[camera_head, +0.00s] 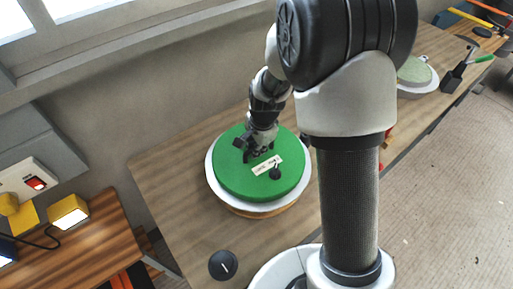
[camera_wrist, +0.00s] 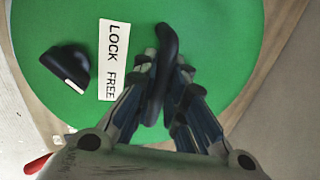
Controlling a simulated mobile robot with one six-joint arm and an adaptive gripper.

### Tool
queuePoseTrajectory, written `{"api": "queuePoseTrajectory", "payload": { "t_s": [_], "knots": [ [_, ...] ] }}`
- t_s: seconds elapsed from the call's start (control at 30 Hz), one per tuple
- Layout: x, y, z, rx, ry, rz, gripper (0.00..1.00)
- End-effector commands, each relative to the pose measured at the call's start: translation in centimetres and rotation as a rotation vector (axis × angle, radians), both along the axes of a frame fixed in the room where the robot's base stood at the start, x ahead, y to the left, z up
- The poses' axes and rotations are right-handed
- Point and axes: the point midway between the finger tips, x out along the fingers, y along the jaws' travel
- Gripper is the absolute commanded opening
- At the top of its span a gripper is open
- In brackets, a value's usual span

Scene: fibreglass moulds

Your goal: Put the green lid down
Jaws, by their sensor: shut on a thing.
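The green lid (camera_head: 233,180) is a wide round disc over a white round rim (camera_head: 214,186) on a wooden base on the bench. Whether it touches the rim all round I cannot tell. The lid (camera_wrist: 215,45) fills much of the wrist view, with a white label (camera_wrist: 112,60) reading "LOCK FREE" and a black knob (camera_wrist: 68,68) with a white mark. My gripper (camera_wrist: 165,85) is shut on a black upright handle (camera_wrist: 166,42) of the lid. In the head view my gripper (camera_head: 256,154) is at the lid's upper middle; its fingertips are small and partly hidden.
The wooden bench (camera_head: 175,200) is clear left of the lid. A black round dial (camera_head: 223,265) lies at its front. My arm hides the bench to the right. A pale green round mould (camera_head: 413,72) and a black tool (camera_head: 452,78) stand farther right. A wall runs behind.

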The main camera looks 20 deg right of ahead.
Motion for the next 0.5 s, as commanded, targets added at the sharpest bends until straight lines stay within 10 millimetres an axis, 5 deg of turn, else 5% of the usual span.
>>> {"api": "queuePoseTrajectory", "payload": {
  "t_s": [0.13, 0.17, 0.5],
  "knots": [
    [0.03, 0.00, -0.36, 0.000, -0.001, 0.000, 0.00],
    [-0.01, -0.01, -0.31, 0.000, 0.000, 0.000, 0.14],
    [-0.03, 0.00, -0.26, 0.000, 0.001, 0.000, 0.32]
  ]
}}
